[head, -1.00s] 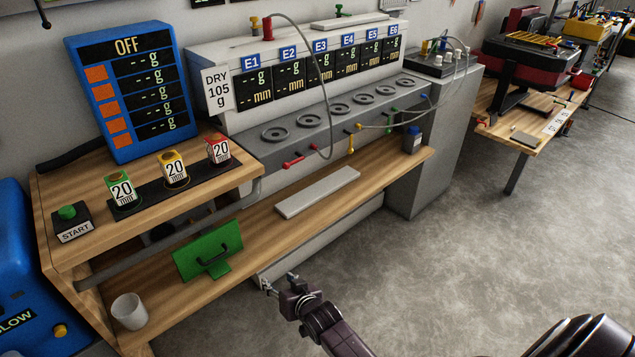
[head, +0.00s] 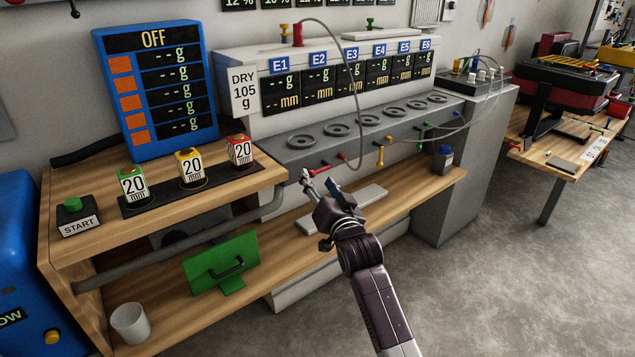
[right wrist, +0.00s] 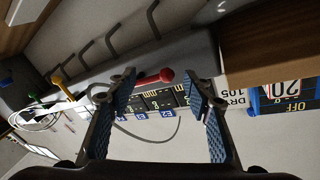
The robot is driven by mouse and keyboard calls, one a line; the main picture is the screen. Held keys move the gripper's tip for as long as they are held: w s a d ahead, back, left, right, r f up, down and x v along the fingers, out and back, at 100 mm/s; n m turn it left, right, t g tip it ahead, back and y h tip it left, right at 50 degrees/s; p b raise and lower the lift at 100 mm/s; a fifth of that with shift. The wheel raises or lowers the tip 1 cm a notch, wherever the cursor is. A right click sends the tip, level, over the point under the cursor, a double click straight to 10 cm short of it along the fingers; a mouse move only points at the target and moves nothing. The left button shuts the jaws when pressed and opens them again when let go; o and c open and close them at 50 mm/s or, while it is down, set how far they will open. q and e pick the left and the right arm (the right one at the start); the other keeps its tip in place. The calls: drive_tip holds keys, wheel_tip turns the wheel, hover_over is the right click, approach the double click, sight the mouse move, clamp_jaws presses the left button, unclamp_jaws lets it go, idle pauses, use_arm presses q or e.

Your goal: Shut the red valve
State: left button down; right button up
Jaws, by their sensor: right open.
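The red valve is a short red lever (head: 341,157) on the front face of the grey bench, below the row of round plates. In the right wrist view its red handle (right wrist: 155,78) lies sideways, ending in a round knob, in the gap between my fingertips. My right gripper (head: 309,184) is open and empty, just in front of the lever and partly overlapping it in the head view. Both blue-padded fingers of the gripper (right wrist: 162,80) stand apart; I cannot tell whether they touch the lever. My left gripper is not in view.
A yellow lever (head: 380,156) and a green lever (head: 421,132) sit to the right on the same face. A thin hose (head: 357,110) hangs close to the red lever. The wooden table (head: 225,184) with colored blocks is to the left. A grey slab (head: 370,196) lies below.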

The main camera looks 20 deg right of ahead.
drive_tip(key=shift+w, duration=1.05)
